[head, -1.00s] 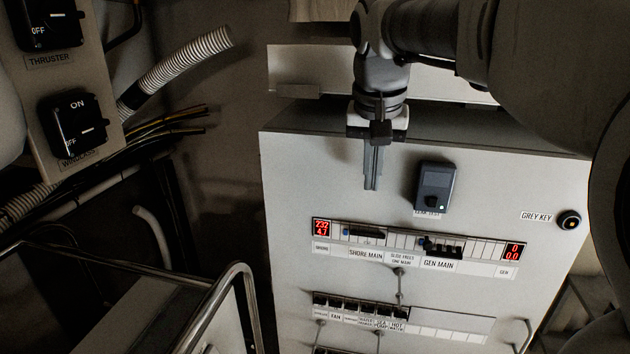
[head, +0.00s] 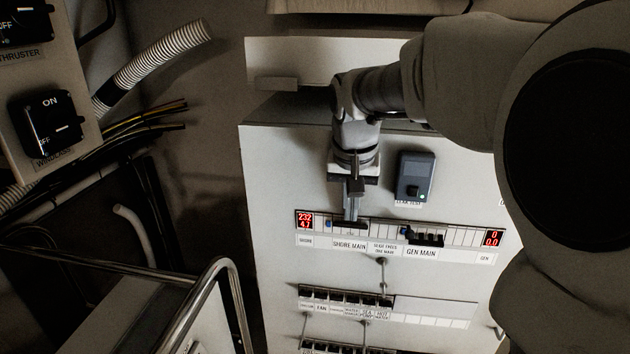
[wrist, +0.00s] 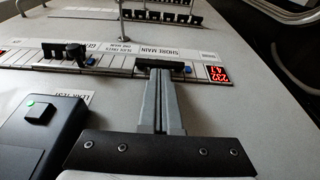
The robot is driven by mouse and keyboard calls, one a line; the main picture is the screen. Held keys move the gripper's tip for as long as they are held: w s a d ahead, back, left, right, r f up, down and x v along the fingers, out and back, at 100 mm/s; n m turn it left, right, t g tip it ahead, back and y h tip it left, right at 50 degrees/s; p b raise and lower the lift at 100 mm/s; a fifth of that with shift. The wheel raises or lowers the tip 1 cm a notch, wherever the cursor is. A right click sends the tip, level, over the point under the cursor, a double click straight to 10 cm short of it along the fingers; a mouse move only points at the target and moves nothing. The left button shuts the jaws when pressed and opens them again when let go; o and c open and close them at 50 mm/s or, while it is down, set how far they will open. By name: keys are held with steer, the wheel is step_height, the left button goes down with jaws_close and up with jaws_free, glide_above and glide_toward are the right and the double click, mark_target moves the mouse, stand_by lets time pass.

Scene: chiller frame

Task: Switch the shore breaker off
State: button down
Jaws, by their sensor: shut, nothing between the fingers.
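The shore breaker is a wide black toggle (head: 357,225) above the SHORE MAIN label in the upper breaker row of the white panel. In the wrist view it is the black bar (wrist: 181,66) right at my fingertips. My gripper (head: 351,216) is shut and empty, with its fingers pointing down the panel face at the toggle. In the wrist view, the closed fingers (wrist: 160,74) reach the toggle's near edge; I cannot tell whether they touch. The fingers partly hide the toggle. The shore display (head: 305,220) is lit red, reading about 232 and 4.7.
The GEN MAIN breaker (head: 426,239) and its slide sit right of the toggle. A dark leak-test box (head: 415,177) stands out from the panel near my gripper. A lower breaker row (head: 345,299) lies below. A metal rail (head: 222,275) stands front left.

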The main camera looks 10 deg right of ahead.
mark_target(350, 228)
steer(key=shift+s+a+f+t+h+b, duration=0.25)
steer(key=shift+t+b, duration=0.45)
steer(key=shift+b, duration=1.25)
steer(key=shift+s+f+t+h+b, duration=0.25)
steer(key=shift+t+b, duration=0.45)
steer(key=shift+b, duration=1.2)
steer(key=shift+s+f+b, duration=0.1)
steer(key=shift+s+b, duration=0.05)
steer(key=shift+b, duration=0.25)
steer(key=shift+s+b, duration=0.1)
steer(key=shift+b, duration=0.4)
steer(key=shift+t+b, duration=0.4)
steer(key=shift+b, duration=0.05)
steer(key=shift+s+a+f+t+h+b, duration=0.1)
steer(key=shift+s+f+t+h+b, duration=0.2)
steer(key=shift+t+b, duration=1.3)
steer(key=shift+s+a+f+t+h+b, duration=0.1)
steer(key=shift+s+f+h+b, duration=0.2)
steer(key=shift+b, duration=2.75)
